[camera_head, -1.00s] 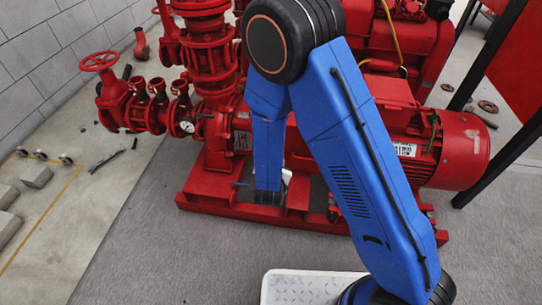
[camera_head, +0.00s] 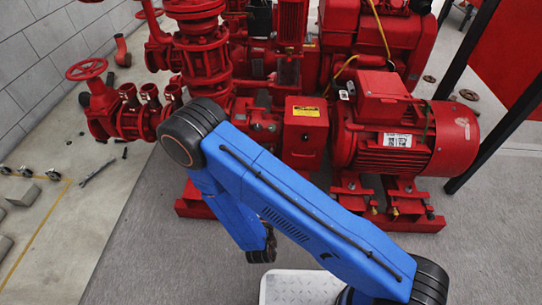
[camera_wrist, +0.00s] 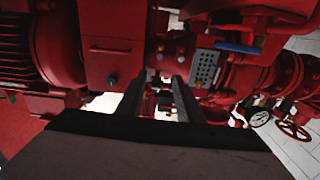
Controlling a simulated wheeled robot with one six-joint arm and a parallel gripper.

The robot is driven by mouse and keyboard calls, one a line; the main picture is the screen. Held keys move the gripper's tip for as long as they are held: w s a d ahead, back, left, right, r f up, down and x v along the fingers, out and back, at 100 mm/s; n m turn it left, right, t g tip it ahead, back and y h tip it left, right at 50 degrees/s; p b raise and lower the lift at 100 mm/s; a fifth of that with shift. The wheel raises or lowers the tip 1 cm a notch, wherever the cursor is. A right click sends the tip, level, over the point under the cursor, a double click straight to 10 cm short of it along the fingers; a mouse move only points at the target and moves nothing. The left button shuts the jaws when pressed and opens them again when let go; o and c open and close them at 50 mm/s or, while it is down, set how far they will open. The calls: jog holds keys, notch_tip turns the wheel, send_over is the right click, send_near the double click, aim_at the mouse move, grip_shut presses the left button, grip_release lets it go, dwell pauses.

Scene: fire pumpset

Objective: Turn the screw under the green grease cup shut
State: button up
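The red pumpset stands ahead, with its red bearing housing (camera_head: 263,125) between the valve stack and the square red guard box. Small greenish spots show on this housing, too small to tell as the green grease cup or its screw. In the head view my blue arm is folded low in front of the pumpset, and its dark wrist end hangs near the white tray; the fingers cannot be made out there. In the wrist view my gripper (camera_wrist: 159,86) has two dark fingers apart, with nothing seen held between them. No green cup can be made out in the wrist view.
The red motor (camera_head: 440,145) is at the right on a red base frame. A red handwheel (camera_head: 87,69) and the pipe valves are at the left. A white tray (camera_head: 290,287) lies near the front. The grey floor before the pumpset is largely clear.

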aim_at(272, 151)
jog(key=w, duration=1.7)
jog(key=shift+d, duration=0.3)
grip_shut()
